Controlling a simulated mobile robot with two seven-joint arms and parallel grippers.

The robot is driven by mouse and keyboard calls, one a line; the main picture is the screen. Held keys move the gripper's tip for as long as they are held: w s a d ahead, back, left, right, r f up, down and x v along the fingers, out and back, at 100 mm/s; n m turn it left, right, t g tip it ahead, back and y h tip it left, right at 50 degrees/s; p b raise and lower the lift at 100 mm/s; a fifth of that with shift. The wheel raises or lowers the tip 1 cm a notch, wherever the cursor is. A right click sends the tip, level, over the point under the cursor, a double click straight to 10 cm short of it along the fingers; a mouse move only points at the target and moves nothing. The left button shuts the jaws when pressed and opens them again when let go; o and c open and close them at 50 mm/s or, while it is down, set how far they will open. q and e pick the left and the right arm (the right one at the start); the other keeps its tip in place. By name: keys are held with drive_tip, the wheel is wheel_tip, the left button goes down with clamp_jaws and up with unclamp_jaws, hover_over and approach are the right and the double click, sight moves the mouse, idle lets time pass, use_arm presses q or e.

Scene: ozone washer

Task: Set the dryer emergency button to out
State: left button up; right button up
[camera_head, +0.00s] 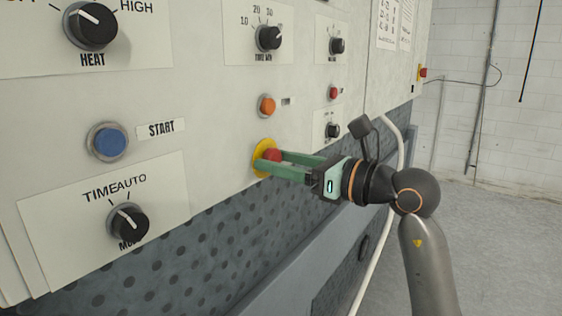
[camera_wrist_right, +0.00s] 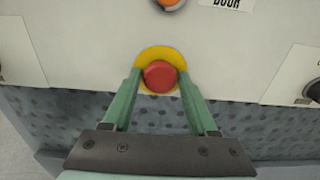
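The emergency button is a red round knob (camera_head: 273,156) on a yellow disc (camera_head: 259,158), low on the pale control panel. In the right wrist view the red knob (camera_wrist_right: 160,76) sits in the middle, with the yellow disc (camera_wrist_right: 160,52) showing above it. My right gripper (camera_head: 270,162) reaches the button from the right, its green fingers spread apart. In the right wrist view its fingertips (camera_wrist_right: 160,78) lie on either side of the knob, very close to its edges. I cannot tell whether they touch it. My left gripper is not in view.
An orange button (camera_head: 266,105), a blue START button (camera_head: 108,141) and several black dials, including HEAT (camera_head: 91,26), are on the same panel. A perforated grey surface (camera_head: 200,245) lies below. A white hose (camera_head: 386,215) hangs behind my right arm. Open floor (camera_head: 500,240) lies to the right.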

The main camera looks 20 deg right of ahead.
clamp_jaws()
idle(0.6)
